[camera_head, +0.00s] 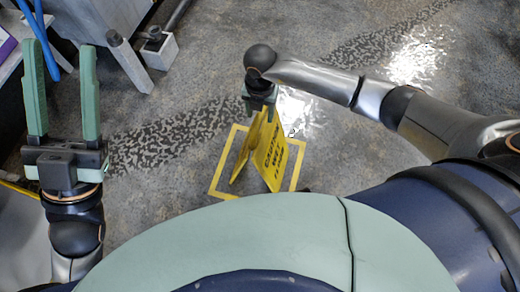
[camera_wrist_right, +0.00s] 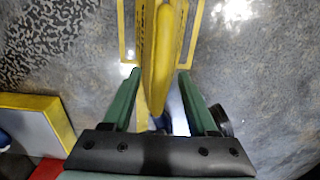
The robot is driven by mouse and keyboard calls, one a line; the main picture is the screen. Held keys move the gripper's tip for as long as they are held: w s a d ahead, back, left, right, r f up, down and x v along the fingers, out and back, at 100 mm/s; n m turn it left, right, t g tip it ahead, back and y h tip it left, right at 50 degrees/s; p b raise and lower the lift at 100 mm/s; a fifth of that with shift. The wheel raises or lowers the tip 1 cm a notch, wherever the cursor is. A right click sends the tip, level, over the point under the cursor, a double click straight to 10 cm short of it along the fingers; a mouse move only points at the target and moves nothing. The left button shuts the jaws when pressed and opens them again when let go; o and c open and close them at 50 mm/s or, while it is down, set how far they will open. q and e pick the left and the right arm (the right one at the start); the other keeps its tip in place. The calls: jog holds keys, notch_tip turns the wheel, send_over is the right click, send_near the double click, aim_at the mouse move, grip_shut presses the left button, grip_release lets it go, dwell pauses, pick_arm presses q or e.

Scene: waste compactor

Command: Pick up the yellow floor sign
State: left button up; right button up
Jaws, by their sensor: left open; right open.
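The yellow floor sign (camera_head: 271,157) stands upright, spread like an A, on the floor at the middle of the head view, with dark lettering on its right panel. My right gripper (camera_head: 259,106) points down at the top of the sign. In the right wrist view the top of the sign (camera_wrist_right: 166,50) lies between the two open fingers of my right gripper (camera_wrist_right: 158,74). Gaps show on both sides at the fingertips. My left gripper (camera_head: 61,48) is open and empty at the far left, away from the sign.
A yellow outline (camera_head: 220,163) is marked on the floor around the sign. A grey post (camera_head: 130,62) and a pale block (camera_head: 158,51) stand at upper left, near blue tubes (camera_head: 45,45). A yellow-edged pale object (camera_wrist_right: 30,130) shows at left in the wrist view. Floor right of the sign is clear.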

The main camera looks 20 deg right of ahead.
jog(key=shift+c, duration=0.3)
grip_shut()
jog(key=shift+w+r, duration=0.1)
jog(key=shift+r, duration=0.05)
dwell(0.8)
